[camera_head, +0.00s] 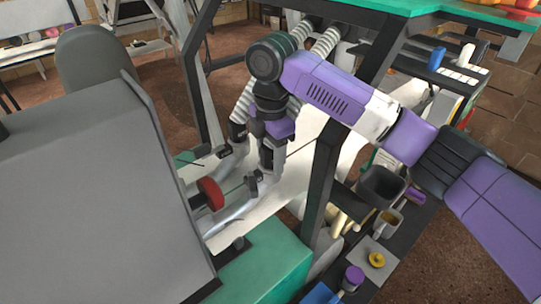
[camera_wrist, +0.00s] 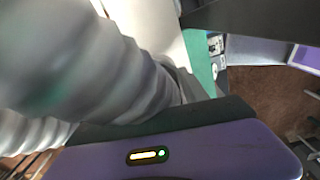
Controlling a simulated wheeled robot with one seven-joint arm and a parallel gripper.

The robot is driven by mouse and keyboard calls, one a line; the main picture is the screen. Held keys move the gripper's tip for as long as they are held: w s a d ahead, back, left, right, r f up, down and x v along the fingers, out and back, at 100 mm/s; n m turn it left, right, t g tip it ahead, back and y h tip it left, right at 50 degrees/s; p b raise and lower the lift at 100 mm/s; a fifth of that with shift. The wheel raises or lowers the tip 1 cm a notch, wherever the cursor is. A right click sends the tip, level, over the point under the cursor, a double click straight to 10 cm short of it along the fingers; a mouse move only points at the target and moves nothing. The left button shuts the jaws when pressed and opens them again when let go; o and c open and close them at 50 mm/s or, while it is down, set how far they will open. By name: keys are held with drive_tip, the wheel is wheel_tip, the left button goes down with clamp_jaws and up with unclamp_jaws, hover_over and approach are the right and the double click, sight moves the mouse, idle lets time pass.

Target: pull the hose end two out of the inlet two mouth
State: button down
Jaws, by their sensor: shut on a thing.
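My gripper (camera_head: 270,158) points down over the pale machine, shut on a hose end; the grip itself is mostly hidden by my wrist. A grey ribbed hose (camera_wrist: 95,65) fills the upper left of the wrist view, close against my gripper's purple body. In the head view, one ribbed hose (camera_head: 243,106) runs down left of my wrist to a dark collar (camera_head: 238,132). Another ribbed hose (camera_head: 326,41) comes from above, behind my arm. I cannot tell which is hose end two. The inlet two mouth is not clear, so whether the held end sits in it cannot be told.
A red handwheel (camera_head: 211,193) is at lower left of my gripper. A dark frame post (camera_head: 321,178) stands close on its right. A green beam (camera_head: 420,8) crosses above my arm. A shelf with pots (camera_head: 382,184) lies to the right.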

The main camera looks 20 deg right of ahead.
sight(270, 145)
drive_tip(key=shift+r+p, duration=0.75)
drive_tip(key=shift+r, duration=0.05)
idle(0.6)
drive_tip(key=shift+r+p, duration=0.35)
drive_tip(key=shift+r+p, duration=1.4)
drive_tip(key=shift+r, duration=0.05)
drive_tip(key=shift+r+p, duration=1.4)
drive_tip(key=shift+f, duration=0.2)
